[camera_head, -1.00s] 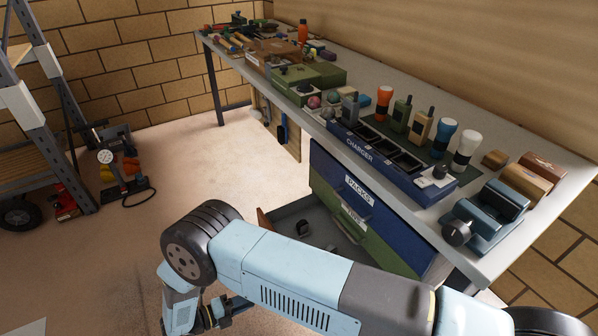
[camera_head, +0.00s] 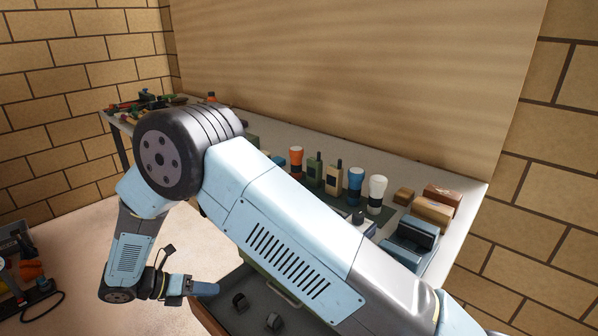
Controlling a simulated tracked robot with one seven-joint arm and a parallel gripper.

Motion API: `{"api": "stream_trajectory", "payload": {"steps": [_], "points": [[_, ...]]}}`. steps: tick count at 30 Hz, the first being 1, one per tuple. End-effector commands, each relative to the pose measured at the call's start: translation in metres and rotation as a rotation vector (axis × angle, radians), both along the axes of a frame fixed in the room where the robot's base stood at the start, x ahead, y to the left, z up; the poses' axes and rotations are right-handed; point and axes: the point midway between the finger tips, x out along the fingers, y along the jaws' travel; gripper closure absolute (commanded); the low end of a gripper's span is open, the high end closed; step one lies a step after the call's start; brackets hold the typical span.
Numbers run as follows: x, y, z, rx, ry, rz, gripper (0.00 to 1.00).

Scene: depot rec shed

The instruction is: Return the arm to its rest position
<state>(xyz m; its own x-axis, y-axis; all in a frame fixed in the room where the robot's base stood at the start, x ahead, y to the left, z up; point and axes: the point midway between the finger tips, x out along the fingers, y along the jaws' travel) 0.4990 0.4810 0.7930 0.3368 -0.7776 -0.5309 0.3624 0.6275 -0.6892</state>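My arm crosses the picture from the lower right, bends at a dark elbow joint and folds down at the left. My gripper (camera_head: 203,289) is at the lower left, beside the open drawer (camera_head: 215,322) in the picture. It is seen from the side and small. I cannot make out a gap between its fingers or anything held in them.
The workbench (camera_head: 465,225) runs along the wall behind my arm, with torches, radios (camera_head: 333,176), wooden blocks (camera_head: 432,211) and a blue device (camera_head: 410,240) on it. My arm hides its middle. Dark small items (camera_head: 240,301) lie in the drawer.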

Motion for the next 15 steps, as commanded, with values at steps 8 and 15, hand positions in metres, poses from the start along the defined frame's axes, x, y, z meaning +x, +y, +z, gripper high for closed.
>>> {"api": "stream_trajectory", "payload": {"steps": [8,15], "points": [[0.046,-0.056,0.086,0.193,-0.132,-0.266,0.67],[0.069,-0.113,0.151,0.347,-0.255,-0.502,0.67]]}}
